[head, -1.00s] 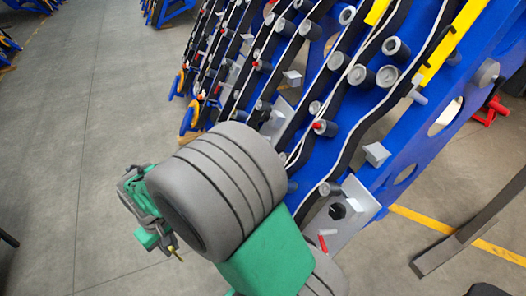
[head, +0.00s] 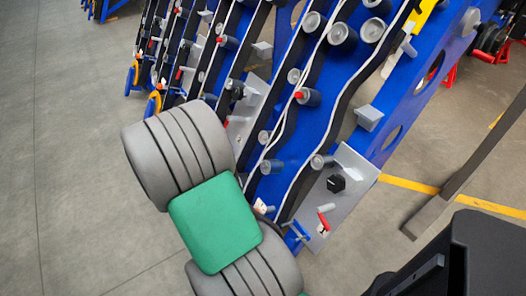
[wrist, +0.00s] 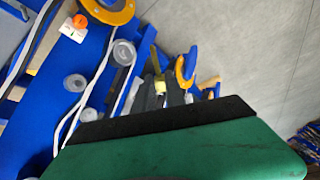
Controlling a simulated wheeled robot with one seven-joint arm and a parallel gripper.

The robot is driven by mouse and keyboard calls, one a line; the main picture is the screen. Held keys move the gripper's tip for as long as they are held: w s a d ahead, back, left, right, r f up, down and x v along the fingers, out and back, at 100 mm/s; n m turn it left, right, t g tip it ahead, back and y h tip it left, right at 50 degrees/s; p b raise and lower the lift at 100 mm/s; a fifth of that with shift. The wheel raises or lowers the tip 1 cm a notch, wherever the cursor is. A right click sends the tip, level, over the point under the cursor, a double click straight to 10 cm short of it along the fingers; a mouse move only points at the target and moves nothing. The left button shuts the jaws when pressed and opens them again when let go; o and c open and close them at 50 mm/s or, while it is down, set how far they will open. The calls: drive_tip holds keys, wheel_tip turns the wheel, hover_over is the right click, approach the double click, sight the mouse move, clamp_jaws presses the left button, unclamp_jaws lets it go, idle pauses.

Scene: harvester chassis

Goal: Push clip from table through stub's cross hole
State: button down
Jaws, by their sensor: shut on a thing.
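Several short grey stubs stick out of the blue chassis in the head view, one of them a stub (head: 309,97) with a red tip beside it. A small light stub (head: 327,208) with a red piece (head: 323,221) sits at the lower end of a grey plate. I cannot tell which stub is meant, and no cross hole can be made out. My gripper's fingers show in neither view; my grey and green arm links hide that area in the head view. No loose clip or table can be made out. A green surface with a black edge fills the bottom of the wrist view.
The blue chassis (head: 352,92) slopes across the head view, with black belts and white cables along it. A grey bracket plate (head: 352,166) with a black hexagonal part (head: 336,183) is at its lower right. Open concrete floor (head: 75,170) lies left.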

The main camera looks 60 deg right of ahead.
drive_tip(key=s+d+f+m+g+h+b, duration=0.1)
drive_tip(key=d+f+m+h+b, duration=0.1)
drive_tip(key=d, duration=0.3)
drive_tip(key=s+d+f+m+h+b, duration=0.1)
drive_tip(key=s+d+m, duration=0.1)
drive_tip(key=d, duration=0.3)
drive_tip(key=m+g+h+b, duration=0.3)
drive_tip(key=m+g+b, duration=0.5)
drive_tip(key=b, duration=0.4)
hover_over(267, 163)
drive_tip(key=shift+m+t, duration=0.3)
drive_tip(key=shift+a+f, duration=0.2)
drive_tip(key=shift+f, duration=2.95)
drive_tip(key=shift+f+b, duration=0.1)
drive_tip(key=shift+b, duration=0.3)
drive_tip(key=shift+w+a+f+b, duration=0.2)
drive_tip(key=shift+a+f+b, duration=0.2)
drive_tip(key=shift+f+b, duration=0.25)
drive_tip(key=shift+w+a+f+b, duration=0.25)
drive_tip(key=shift+a+f+b, duration=0.15)
drive_tip(key=shift+f, duration=0.5)
drive_tip(key=shift+w+a+f+b, duration=0.2)
drive_tip(key=shift+a+f+b, duration=0.2)
drive_tip(key=shift+f+b, duration=0.25)
drive_tip(key=c, duration=1.3)
unclamp_jaws()
